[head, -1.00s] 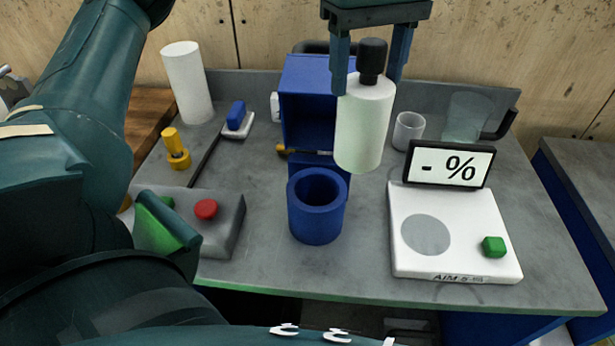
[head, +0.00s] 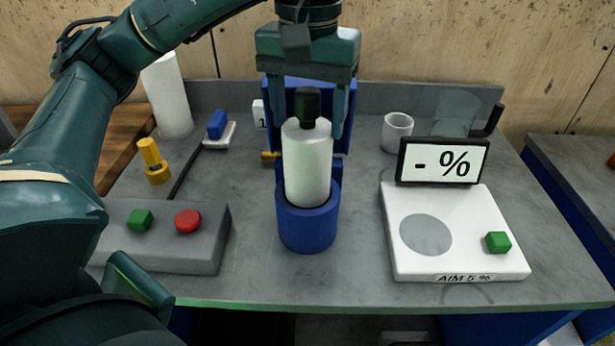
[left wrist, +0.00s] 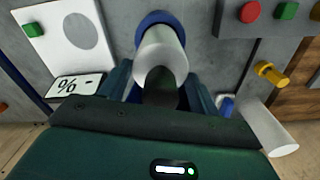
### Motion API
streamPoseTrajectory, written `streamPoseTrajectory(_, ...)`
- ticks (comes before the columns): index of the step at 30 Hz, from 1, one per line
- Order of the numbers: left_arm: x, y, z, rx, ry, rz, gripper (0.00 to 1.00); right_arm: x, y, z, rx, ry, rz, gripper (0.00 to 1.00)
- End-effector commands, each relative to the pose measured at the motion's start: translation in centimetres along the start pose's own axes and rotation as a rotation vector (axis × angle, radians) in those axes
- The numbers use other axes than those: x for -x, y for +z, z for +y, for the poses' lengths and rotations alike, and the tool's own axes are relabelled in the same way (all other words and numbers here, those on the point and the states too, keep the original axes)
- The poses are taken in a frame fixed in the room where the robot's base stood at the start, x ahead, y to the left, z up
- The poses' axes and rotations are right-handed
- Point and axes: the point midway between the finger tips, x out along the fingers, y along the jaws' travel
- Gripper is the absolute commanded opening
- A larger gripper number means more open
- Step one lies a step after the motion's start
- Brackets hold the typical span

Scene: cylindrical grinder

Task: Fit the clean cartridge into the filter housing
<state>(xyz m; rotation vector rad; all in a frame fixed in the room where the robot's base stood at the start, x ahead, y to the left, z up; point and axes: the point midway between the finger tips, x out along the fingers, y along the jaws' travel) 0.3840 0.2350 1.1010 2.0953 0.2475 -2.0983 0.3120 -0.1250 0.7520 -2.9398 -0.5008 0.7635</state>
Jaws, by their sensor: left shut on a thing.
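The clean cartridge (head: 307,165) is a white cylinder with a black knob on top. My left gripper (head: 309,132) is shut on it from above and holds it upright. The filter housing (head: 307,232) is a blue open-topped cup on the bench. The cartridge's lower end is at the housing's mouth and hides most of the opening; I cannot tell how far inside it is. In the left wrist view the cartridge (left wrist: 160,52) lines up with the blue rim (left wrist: 154,17). My right gripper is not in view.
A scale (head: 455,255) with a display (head: 443,162) stands right of the housing. A button box (head: 165,245) stands left. A blue box (head: 350,95) is behind.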

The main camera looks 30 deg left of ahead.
Motion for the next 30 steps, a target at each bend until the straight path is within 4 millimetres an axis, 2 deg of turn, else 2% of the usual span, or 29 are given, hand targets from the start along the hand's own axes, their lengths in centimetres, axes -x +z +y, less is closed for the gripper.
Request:
streamPoseTrajectory(1, -1.8, 0.0, 0.0, 0.0, 0.001, -0.004, 0.15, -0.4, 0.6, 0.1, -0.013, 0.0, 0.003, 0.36)
streamPoseTrajectory(3, -3.0, 0.0, 0.0, 0.001, 0.001, -0.003, 0.15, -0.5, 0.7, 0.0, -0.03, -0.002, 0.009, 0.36)
streamPoseTrajectory(10, -4.9, 0.0, 0.0, 0.001, 0.001, 0.001, 0.15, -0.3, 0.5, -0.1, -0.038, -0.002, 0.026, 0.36)
streamPoseTrajectory(16, -7.9, 0.0, 0.0, 0.001, 0.001, -0.002, 0.15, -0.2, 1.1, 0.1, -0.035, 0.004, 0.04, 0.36)
streamPoseTrajectory(21, -8.5, 0.0, 0.0, 0.001, 0.001, 0.002, 0.15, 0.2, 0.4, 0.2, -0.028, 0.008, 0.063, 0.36)
streamPoseTrajectory(30, -8.9, 0.0, 0.0, 0.002, 0.001, 0.002, 0.15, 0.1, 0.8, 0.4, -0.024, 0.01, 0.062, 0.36)
